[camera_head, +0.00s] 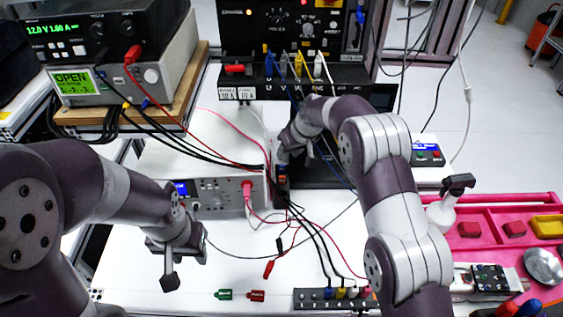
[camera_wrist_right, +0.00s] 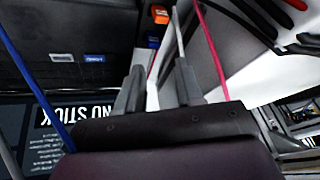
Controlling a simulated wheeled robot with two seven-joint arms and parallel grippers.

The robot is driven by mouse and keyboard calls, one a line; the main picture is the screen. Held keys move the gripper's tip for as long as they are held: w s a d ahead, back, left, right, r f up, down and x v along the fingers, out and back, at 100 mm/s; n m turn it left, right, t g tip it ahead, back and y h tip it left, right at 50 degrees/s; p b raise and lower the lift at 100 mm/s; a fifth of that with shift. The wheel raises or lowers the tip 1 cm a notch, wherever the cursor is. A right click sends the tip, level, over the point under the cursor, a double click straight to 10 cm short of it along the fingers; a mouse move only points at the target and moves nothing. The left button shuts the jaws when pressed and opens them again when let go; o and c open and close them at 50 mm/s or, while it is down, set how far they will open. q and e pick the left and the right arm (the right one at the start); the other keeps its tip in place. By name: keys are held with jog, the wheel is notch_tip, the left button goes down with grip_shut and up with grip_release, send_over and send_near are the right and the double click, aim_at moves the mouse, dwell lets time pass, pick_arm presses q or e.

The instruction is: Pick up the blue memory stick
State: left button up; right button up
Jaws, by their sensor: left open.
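I cannot make out the blue memory stick for sure. In the right wrist view a small blue piece (camera_wrist_right: 95,58) shows on a dark panel, too small to identify. Below it a dark screen (camera_wrist_right: 60,115) reads "NO STICK". My right gripper (camera_wrist_right: 160,68) has its two fingers apart, with pale cable and white surface seen past them; nothing is visibly held. In the head view the right arm reaches to the middle of the bench, and its fingers are largely hidden beside the white instrument box (camera_head: 215,150). My left gripper (camera_head: 182,262) is open and empty above the bench at lower left.
Red, black and blue cables cross the middle of the bench. A socket strip (camera_head: 312,299) stands at the front, with green (camera_head: 223,294) and red (camera_head: 257,296) plugs beside it. A pink tray (camera_head: 490,243) is at right. Power supplies stand at back left.

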aim_at(282, 165)
jog(key=x, duration=0.3)
jog(key=shift+w+d+f, duration=0.15)
jog(key=shift+w+d, duration=0.05)
jog(key=shift+w, duration=0.15)
jog(key=p+x, duration=0.1)
jog(key=x, duration=0.1)
jog(key=p+x, duration=0.1)
jog(key=x, duration=0.1)
jog(key=shift+s+f, duration=0.1)
jog(key=shift+f, duration=0.65)
pick_arm(q)
jog(key=r, duration=0.2)
jog(key=shift+w+d+r, duration=0.2)
jog(key=shift+r, duration=0.2)
pick_arm(e)
jog(key=shift+r, duration=0.1)
grip_shut()
